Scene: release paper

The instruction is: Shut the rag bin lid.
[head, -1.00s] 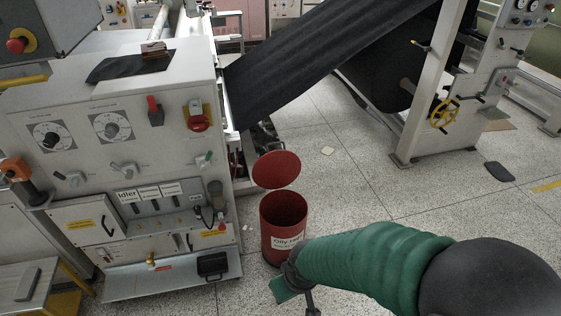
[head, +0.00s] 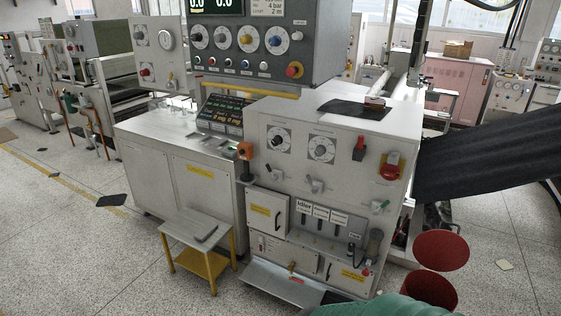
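The red rag bin (head: 430,289) stands on the floor at the lower right of the head view, partly cut off by the green arm sleeve in front of it. Its round red lid (head: 441,250) is open, raised up above the back of the rim. The dark inside of the bin shows just below the lid. The green sleeve of my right arm (head: 385,307) reaches in at the bottom edge, in front of the bin. No fingers of my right gripper can be made out, and my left gripper is out of the picture.
A large white machine cabinet (head: 330,160) with knobs and levers stands left of the bin. A small yellow-legged stool (head: 196,238) stands before it. A black web (head: 490,160) slopes at the right. Open speckled floor (head: 80,260) lies at the left, with a dark mat (head: 112,200).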

